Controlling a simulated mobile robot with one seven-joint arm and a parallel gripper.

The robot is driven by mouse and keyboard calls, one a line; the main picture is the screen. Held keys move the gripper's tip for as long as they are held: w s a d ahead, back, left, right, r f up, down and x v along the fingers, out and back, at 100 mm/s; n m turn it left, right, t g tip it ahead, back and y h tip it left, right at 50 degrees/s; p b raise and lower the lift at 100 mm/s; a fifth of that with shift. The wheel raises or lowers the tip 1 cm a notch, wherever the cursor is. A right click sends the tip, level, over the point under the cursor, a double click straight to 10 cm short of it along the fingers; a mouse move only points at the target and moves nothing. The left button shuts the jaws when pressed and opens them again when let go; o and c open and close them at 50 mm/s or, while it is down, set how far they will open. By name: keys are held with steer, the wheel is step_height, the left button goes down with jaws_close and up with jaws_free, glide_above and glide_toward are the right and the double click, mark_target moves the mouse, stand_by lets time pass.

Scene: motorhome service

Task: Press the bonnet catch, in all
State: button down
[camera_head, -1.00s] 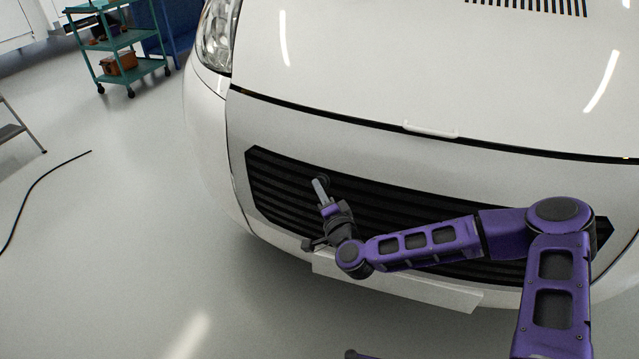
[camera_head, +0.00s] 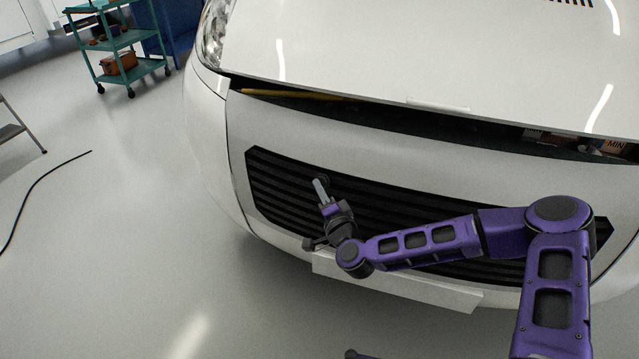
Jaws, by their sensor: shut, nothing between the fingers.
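The white bonnet (camera_head: 400,50) stands a little raised, with a dark gap along its front edge. A white handle (camera_head: 437,104) sits at the middle of that edge. The bonnet catch, a small dark round part (camera_head: 322,181), shows at the upper left of the black grille (camera_head: 275,185). My gripper (camera_head: 319,187) is shut and empty, its fingertips at this part. I cannot tell whether they still touch it. The fingers hide some of it.
In the gap are a yellow rod (camera_head: 295,95) and engine bay parts (camera_head: 590,143) at the right. A white plate (camera_head: 400,287) is below the grille. A teal trolley (camera_head: 120,42) stands far left, and a black cable (camera_head: 40,185) lies on the open floor.

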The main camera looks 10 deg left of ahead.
steer(key=shift+s+a+r, duration=0.1)
steer(key=shift+s+r, duration=0.1)
steer(key=shift+s, duration=0.45)
steer(key=shift+s+a+r+p, duration=0.15)
steer(key=shift+s+r+p, duration=0.15)
steer(key=shift+s, duration=0.5)
steer(key=shift+s+a+r+p, duration=0.15)
steer(key=shift+s+r+p, duration=0.15)
steer(key=shift+s, duration=0.45)
steer(key=shift+s+a+r+p, duration=0.2)
steer(key=shift+s+p, duration=0.2)
steer(key=shift+s, duration=0.4)
